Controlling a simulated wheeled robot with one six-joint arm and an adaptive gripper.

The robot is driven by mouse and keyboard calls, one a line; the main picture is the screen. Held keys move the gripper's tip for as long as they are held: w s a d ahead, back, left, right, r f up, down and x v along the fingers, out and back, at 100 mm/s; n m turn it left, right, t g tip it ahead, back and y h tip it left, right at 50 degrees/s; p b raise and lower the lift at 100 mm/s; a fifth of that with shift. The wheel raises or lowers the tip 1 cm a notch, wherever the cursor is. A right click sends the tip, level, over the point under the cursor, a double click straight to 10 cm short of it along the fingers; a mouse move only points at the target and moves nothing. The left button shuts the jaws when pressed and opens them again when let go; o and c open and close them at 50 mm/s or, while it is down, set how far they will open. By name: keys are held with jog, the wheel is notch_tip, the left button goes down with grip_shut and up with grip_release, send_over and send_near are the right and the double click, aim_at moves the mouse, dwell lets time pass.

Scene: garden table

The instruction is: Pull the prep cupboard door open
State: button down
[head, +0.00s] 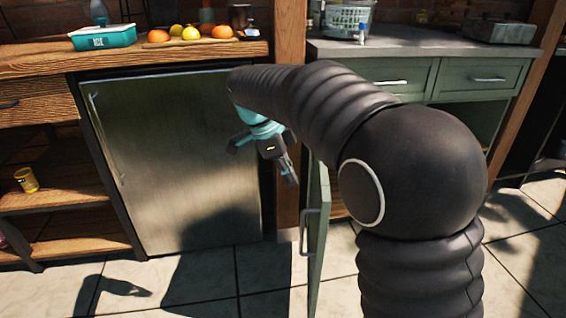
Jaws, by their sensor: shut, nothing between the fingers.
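The green prep cupboard (408,78) stands at the right under a grey worktop. Its door (319,236) is swung out toward me and seen nearly edge-on, with its metal bar handle (304,231) on the left side. Part of the cupboard's opening shows behind my arm, and my arm hides much of the front. My gripper (264,164) is shut and empty. It hangs up and to the left of the door handle, in front of the steel fridge's right edge, and looks apart from the handle.
A steel fridge (170,165) stands at the left, beside a wooden post (289,110). Above it, a wooden counter holds a teal box (103,37) and several fruits (191,33). A yellow cup (27,180) is on a lower shelf. The tiled floor in front is clear.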

jog(key=d, duration=0.1)
jog(key=d+f, duration=0.1)
jog(key=d, duration=0.1)
jog(key=d+f, duration=0.1)
jog(key=d, duration=0.1)
jog(key=shift+f, duration=0.1)
dwell(0.3)
